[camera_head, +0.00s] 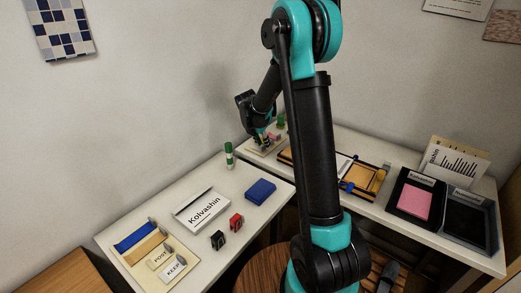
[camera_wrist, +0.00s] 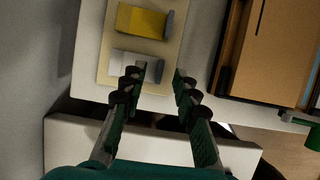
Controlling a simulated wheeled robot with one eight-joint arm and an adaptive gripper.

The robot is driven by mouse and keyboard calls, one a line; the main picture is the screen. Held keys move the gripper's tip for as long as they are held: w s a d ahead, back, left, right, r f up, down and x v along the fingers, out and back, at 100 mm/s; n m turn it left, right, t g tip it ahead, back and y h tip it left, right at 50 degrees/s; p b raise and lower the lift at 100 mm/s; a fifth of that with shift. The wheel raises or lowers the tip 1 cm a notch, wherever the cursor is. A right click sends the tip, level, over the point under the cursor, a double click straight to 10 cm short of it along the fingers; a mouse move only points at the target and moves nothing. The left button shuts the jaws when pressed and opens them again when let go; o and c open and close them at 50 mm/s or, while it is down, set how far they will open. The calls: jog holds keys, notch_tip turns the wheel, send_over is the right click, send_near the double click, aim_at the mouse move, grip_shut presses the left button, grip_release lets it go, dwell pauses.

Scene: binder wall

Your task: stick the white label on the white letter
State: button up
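My gripper (camera_wrist: 159,80) is open, with nothing held between its fingers. In the wrist view, a white label (camera_wrist: 130,62) with a grey end tab lies on a cream board (camera_wrist: 103,75). The left fingertip overlaps the label's lower right corner in the picture; I cannot tell whether it touches. The right fingertip is off the board's right edge. In the head view my gripper (camera_head: 262,139) is over the far corner of the tables, and the label is not clearly seen. A white, flat letter-like item marked "Kolvashin" (camera_head: 186,213) lies on the left table.
A yellow label (camera_wrist: 142,21) lies beside the white one. A blue block (camera_head: 260,191), black and red stamps (camera_head: 236,222) and a green-capped stick (camera_head: 229,155) stand around the left table. A cream tray with "POST" and "KEEP" tags (camera_head: 174,267) lies nearer. Dark trays (camera_head: 462,226) stand right.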

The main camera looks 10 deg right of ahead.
jog(key=shift+x, duration=0.9)
grip_shut()
jog(key=shift+r, duration=0.1)
